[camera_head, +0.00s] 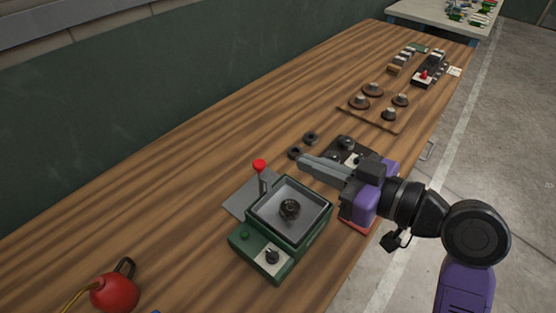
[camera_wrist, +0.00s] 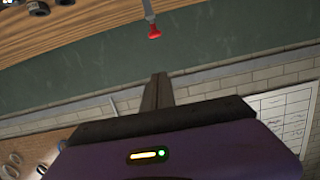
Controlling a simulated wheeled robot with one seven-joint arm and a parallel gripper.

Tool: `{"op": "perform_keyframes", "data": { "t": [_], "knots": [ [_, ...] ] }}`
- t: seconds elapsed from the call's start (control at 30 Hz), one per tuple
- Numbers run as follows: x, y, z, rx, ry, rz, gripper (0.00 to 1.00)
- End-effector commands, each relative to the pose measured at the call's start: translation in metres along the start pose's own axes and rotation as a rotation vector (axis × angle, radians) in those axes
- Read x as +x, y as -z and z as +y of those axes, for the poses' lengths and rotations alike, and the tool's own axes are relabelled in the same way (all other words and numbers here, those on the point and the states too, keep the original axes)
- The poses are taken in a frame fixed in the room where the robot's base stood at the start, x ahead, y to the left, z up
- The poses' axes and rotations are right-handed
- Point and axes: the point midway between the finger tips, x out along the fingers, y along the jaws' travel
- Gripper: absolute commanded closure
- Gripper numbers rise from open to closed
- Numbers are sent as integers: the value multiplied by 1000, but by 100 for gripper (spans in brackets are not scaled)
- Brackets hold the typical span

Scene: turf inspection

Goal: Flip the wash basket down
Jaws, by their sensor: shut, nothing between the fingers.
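A green washer unit (camera_head: 248,245) with a square grey basin (camera_head: 313,207) stands on the bench. A round dark part (camera_head: 290,209) lies in the basin. A grey post with a red knob (camera_head: 260,165) stands upright at the unit's back left corner; the knob also shows in the wrist view (camera_wrist: 154,31). I cannot clearly tell which piece is the wash basket. My gripper (camera_head: 303,160) is shut and empty, above and to the right of the knob, apart from it. In the wrist view its fingers (camera_wrist: 160,78) are together.
A dark green wall (camera_head: 90,120) bounds the left. The bench's left middle is clear.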

Motion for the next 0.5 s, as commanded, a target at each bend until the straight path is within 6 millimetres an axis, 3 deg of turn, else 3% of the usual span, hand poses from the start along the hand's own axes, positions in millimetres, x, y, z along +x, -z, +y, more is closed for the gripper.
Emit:
{"op": "perform_keyframes", "data": {
  "t": [0.17,0.5],
  "knots": [
    [18,2,-1,0,4,0,100],
    [83,2,-1,1,4,-2,100]
  ]
}}
